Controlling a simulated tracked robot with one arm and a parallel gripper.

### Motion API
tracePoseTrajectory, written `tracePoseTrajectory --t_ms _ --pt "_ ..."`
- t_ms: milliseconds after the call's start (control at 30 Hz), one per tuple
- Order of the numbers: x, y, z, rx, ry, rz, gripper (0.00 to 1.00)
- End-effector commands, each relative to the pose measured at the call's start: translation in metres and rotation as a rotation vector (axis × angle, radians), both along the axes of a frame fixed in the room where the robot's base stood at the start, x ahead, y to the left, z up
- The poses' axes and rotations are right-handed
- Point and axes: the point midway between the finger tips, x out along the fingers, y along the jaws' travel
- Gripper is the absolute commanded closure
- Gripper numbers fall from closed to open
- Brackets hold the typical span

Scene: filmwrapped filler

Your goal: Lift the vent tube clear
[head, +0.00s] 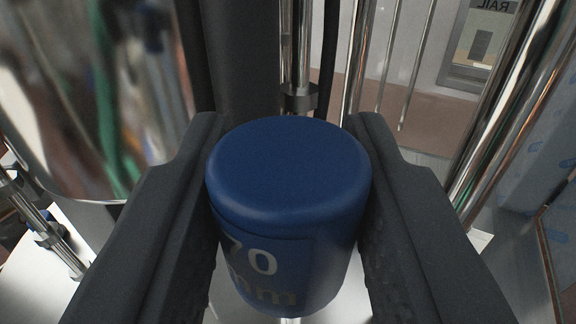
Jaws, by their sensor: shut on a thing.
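A blue cylinder (288,175) with a rounded, flat top stands upright in the middle of the head view. Pale lettering on its near side reads "70 mm". My gripper (288,190) is shut on it, with one dark finger along its left side and one along its right. A thin bright piece shows just under the cylinder at the bottom edge of the view. I cannot tell whether the cylinder is the top of the vent tube, as what lies below it is mostly hidden.
A large mirror-like metal body (95,95) stands close on the left. A dark column (240,60) rises behind the cylinder. Several shiny metal rods (515,90) stand behind and to the right.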

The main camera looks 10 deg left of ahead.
Motion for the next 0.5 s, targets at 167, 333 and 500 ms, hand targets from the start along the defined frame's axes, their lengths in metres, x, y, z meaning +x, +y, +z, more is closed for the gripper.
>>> tracePoseTrajectory --t_ms 167,333,500 --pt "0.000 0.000 0.001 0.000 -0.001 0.000 0.94" --pt "0.000 0.000 -0.002 0.000 -0.001 0.000 0.94" --pt "0.000 0.000 -0.012 0.001 0.000 0.000 0.94"
